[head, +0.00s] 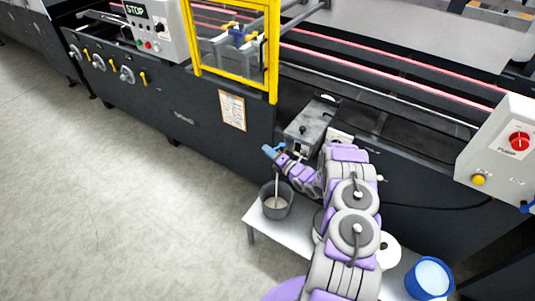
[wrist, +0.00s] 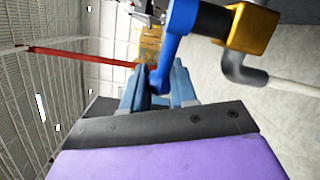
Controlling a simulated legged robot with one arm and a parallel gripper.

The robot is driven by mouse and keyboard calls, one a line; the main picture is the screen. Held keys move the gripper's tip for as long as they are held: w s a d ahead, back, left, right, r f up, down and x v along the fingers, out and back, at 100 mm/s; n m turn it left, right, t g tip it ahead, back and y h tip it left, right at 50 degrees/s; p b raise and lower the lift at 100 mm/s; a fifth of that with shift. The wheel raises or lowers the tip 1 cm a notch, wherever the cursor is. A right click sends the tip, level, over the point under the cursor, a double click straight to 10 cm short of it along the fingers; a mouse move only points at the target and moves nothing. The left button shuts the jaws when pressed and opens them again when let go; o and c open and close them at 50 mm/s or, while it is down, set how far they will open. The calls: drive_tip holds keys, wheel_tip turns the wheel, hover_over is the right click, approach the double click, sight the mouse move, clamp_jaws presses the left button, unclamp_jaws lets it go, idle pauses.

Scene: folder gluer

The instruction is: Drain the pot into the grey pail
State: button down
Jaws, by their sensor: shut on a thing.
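The grey pail (head: 265,207) stands on a low white table below the machine, with pale liquid in it. A thin whitish stream (head: 277,186) falls into it. The pot, a grey metal box (head: 312,122), is on the machine's side above; its contents cannot be made out. In the wrist view a blue lever (wrist: 181,38) joins a brass valve (wrist: 252,28) with a grey spout (wrist: 238,70), and the pale stream (wrist: 295,88) leaves the spout. My gripper (wrist: 158,88), also seen in the head view (head: 270,151), is shut on the lever's end.
The white table (head: 257,226) also carries a blue bucket (head: 411,281) with white contents at right and a white roll (head: 391,252), partly behind my arm. A yellow guard frame (head: 273,60) rises left of the pot. The floor at left is clear.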

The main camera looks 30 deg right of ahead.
drive_tip(key=shift+s+d+f+n+y, duration=0.15)
drive_tip(key=shift+s+n+y, duration=0.15)
drive_tip(key=shift+y, duration=0.2)
drive_tip(key=c, duration=0.9)
unclamp_jaws()
drive_tip(key=shift+w+d, duration=0.1)
drive_tip(key=shift+w, duration=0.05)
drive_tip(key=p+v, duration=0.2)
drive_tip(key=v, duration=1.5)
drive_tip(key=shift+d, duration=0.1)
drive_tip(key=shift+c, duration=0.3)
